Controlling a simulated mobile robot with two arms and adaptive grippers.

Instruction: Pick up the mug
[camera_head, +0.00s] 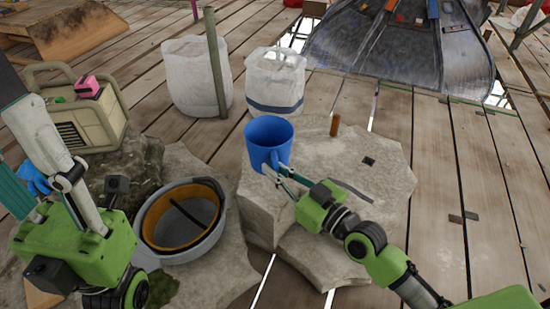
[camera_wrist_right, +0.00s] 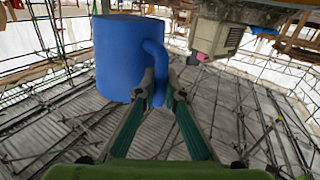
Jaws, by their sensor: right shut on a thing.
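The blue mug (camera_head: 268,138) is upright over the near-left corner of the pale stone block, with its opening facing up. I cannot tell whether its base touches the stone. My right gripper (camera_head: 275,173) reaches in from the lower right and is shut on the mug's handle. The right wrist view shows the mug (camera_wrist_right: 118,58) with its handle between the fingertips of my right gripper (camera_wrist_right: 161,88). My left gripper (camera_head: 30,140) is close to the camera at the left edge, away from the mug. It is partly cut off, so its opening is unclear.
The stone block (camera_head: 370,205) has a small brown peg (camera_head: 335,125) on it. A grey bucket (camera_head: 182,222) stands left of the stone. Two white sacks (camera_head: 195,80) (camera_head: 275,80) and a post (camera_head: 216,65) stand behind. A beige generator (camera_head: 85,115) is at left. Plank floor at right is mostly clear.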

